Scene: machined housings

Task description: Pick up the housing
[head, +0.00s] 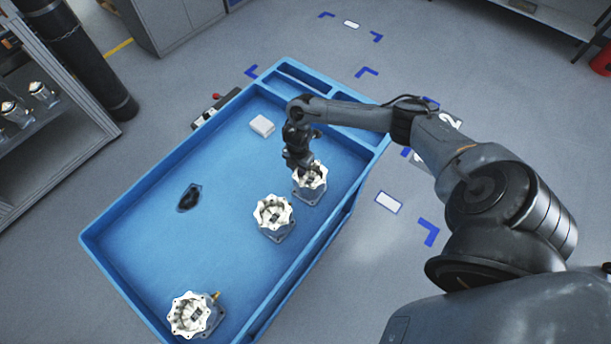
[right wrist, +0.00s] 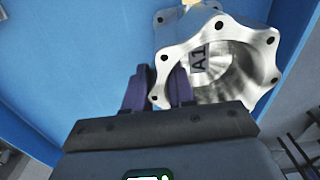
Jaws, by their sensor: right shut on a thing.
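Three silvery machined housings with scalloped flanges stand in the blue cart tray (head: 150,215). The far housing (head: 310,183) is under my right gripper (head: 304,168), which comes down on it from above. The middle housing (head: 274,215) and the near housing (head: 191,315) stand apart from it, toward the front. In the right wrist view, the fingers of my right gripper (right wrist: 160,88) are shut on the wall of the far housing (right wrist: 240,60), with a label "A1" inside its bore. Whether its base touches the tray is unclear. My left gripper is not in view.
A small white box (head: 262,126) and a dark object (head: 189,198) lie in the tray. The tray has raised blue rims. A shelf (head: 50,120) with more metal parts stands at the left.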

